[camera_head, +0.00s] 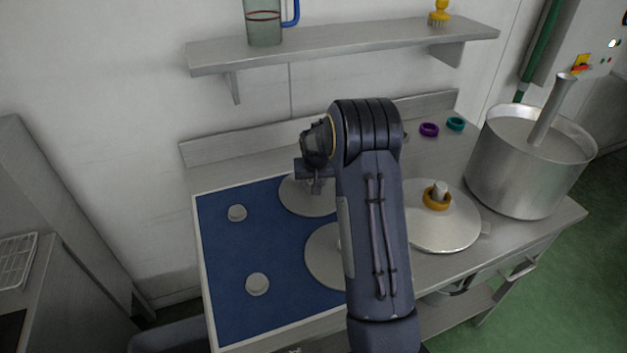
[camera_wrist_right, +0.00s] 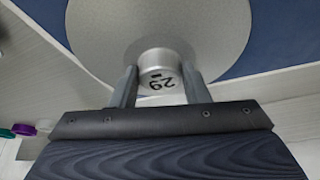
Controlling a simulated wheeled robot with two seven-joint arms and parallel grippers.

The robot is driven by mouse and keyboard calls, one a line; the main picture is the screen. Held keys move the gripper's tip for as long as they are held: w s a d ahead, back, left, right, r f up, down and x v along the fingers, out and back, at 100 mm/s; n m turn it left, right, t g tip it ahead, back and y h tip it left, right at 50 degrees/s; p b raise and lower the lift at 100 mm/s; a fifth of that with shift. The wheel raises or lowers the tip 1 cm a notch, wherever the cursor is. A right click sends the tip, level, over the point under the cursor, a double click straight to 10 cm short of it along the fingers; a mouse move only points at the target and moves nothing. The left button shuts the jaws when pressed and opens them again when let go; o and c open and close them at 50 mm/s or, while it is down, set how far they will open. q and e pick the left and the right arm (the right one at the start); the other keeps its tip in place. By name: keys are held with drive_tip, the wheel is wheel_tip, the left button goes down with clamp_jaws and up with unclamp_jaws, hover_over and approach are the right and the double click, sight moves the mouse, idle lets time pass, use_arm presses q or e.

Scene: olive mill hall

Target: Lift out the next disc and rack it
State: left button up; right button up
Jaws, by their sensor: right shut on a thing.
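My right gripper (camera_head: 316,186) is shut on the silver hub (camera_wrist_right: 158,66) of a round grey disc (camera_wrist_right: 205,28); one finger is on each side. The hub carries a dark number that looks like 29, upside down in the wrist view. In the head view this disc (camera_head: 300,203) is over the back right of a blue mat with a pale border (camera_head: 225,245). I cannot tell whether it touches the mat. A second grey disc (camera_head: 322,262) lies in front of it, partly behind my arm. Two small grey knobs (camera_head: 237,213) (camera_head: 257,284) stand on the mat's left. My left gripper is out of view.
Right of my arm lies a round metal lid-like piece (camera_head: 455,233) with an orange ring (camera_head: 436,197) around its knob. A steel pot (camera_head: 520,178) holds a rod (camera_head: 552,110). A wall shelf (camera_head: 345,45) overhangs the back.

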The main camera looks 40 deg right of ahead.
drive_tip(key=shift+f, duration=0.1)
drive_tip(key=o, duration=1.3)
drive_tip(key=shift+o, duration=0.2)
drive_tip(key=shift+f, duration=0.1)
drive_tip(key=b+v, duration=0.1)
drive_tip(key=v, duration=0.7)
drive_tip(key=shift+d, duration=0.1)
drive_tip(key=s+a+r+n+t+y, duration=0.1)
drive_tip(key=s+a+r+y, duration=0.25)
drive_tip(key=s+a, duration=0.5)
drive_tip(key=s+a+r+n+t+y, duration=0.1)
drive_tip(key=s+a+r+y, duration=0.1)
drive_tip(key=s+a+r, duration=0.45)
drive_tip(key=s+a+f+n, duration=0.3)
drive_tip(key=s+a, duration=0.7)
drive_tip(key=s, duration=0.5)
drive_tip(key=shift+f+y, duration=0.3)
drive_tip(key=shift+y, duration=0.15)
